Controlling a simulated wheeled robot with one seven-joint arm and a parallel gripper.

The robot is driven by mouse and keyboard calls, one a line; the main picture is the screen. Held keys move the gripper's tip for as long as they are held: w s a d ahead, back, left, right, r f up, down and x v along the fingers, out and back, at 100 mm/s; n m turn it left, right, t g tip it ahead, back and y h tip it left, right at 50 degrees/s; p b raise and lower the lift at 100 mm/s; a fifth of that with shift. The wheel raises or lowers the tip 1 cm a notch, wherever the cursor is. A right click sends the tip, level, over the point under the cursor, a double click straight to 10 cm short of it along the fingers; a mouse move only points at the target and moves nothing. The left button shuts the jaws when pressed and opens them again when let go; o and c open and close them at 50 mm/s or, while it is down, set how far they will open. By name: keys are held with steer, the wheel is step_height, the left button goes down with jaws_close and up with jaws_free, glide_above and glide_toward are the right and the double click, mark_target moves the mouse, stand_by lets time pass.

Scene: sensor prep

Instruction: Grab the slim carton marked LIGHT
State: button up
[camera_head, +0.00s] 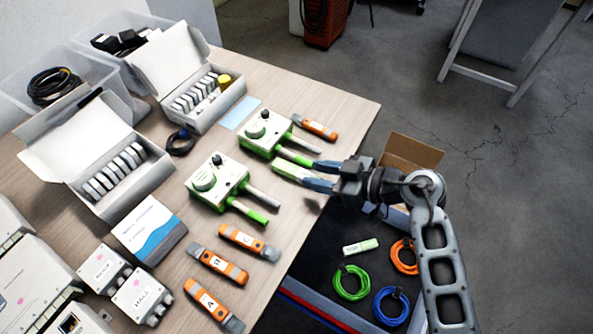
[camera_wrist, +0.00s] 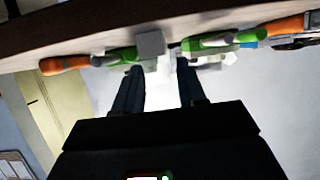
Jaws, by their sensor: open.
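My gripper (camera_head: 312,175) is open at the right edge of the wooden table, its two blue-grey fingers pointing left. A slim pale green and white piece (camera_head: 288,171) lies on the table just beyond the fingertips, about level with the gap between them. It may be the carton, but no LIGHT marking is readable on it. A small white and green slim piece (camera_head: 360,247) lies in the dark tray below; its print is too small to read. In the wrist view, the open fingers (camera_wrist: 160,85) reach toward the table edge, with nothing clearly between them.
Green control boxes (camera_head: 266,134) (camera_head: 215,181) with probes flank the pale piece closely. Orange-handled tools (camera_head: 316,127) (camera_head: 249,242) lie nearby. The dark tray (camera_head: 312,250) holds coiled cables (camera_head: 352,283). White cartons with rows of modules (camera_head: 111,170) stand at the left.

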mark_target(300, 172)
steer(key=x, duration=0.5)
steer(key=shift+d+f+b, duration=0.15)
steer(key=shift+f+b, duration=0.15)
steer(key=shift+b, duration=0.1)
steer(key=c, duration=0.6)
steer(key=shift+c, duration=0.6)
steer(key=shift+r, duration=0.15)
